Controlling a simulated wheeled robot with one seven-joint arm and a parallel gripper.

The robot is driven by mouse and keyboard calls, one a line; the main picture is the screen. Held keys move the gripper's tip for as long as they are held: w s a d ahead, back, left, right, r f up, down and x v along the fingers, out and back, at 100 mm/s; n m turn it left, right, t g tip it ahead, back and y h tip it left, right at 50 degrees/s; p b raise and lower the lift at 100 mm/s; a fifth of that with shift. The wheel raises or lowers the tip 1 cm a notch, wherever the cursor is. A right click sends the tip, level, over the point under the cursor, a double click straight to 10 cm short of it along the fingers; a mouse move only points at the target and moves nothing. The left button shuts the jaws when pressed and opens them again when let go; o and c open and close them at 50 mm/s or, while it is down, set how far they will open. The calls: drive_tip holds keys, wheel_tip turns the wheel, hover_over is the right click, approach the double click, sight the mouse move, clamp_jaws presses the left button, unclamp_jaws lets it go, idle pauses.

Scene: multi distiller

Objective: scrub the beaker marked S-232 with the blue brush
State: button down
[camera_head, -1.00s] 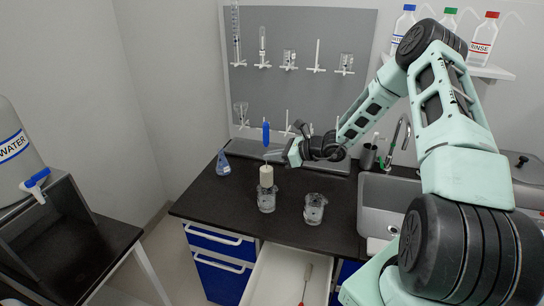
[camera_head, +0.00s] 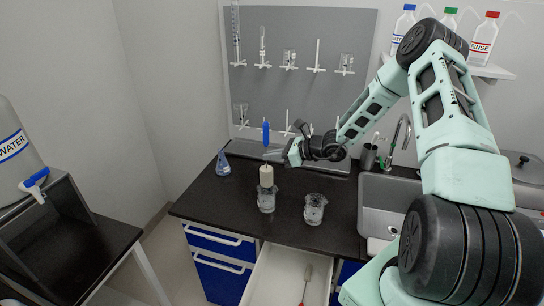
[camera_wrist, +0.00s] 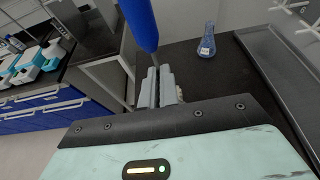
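My gripper (camera_head: 268,156) is shut on the blue brush and holds it upright. The brush's blue handle (camera_head: 266,132) rises above the fingers, and its pale, cylindrical head (camera_head: 266,176) hangs below them. In the wrist view, the blue handle (camera_wrist: 141,24) stands up by the grey fingers (camera_wrist: 161,86). The head's lower end is at the mouth of the left glass beaker (camera_head: 267,203); how deep it sits inside I cannot tell. A second glass beaker (camera_head: 314,212) stands to the right, with dark specks inside. The labels on both are too small to read.
A blue-marked flask (camera_head: 223,168) stands at the counter's back left. A pegboard (camera_head: 300,85) with hanging glassware is behind. A sink (camera_head: 385,205) lies right. An open white drawer (camera_head: 275,280) below the counter holds a red-handled tool (camera_head: 307,277).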

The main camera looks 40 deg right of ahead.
drive_tip(key=shift+f, duration=0.1)
wheel_tip(320, 180, down, 9)
drive_tip(key=b, duration=0.7)
idle(0.4)
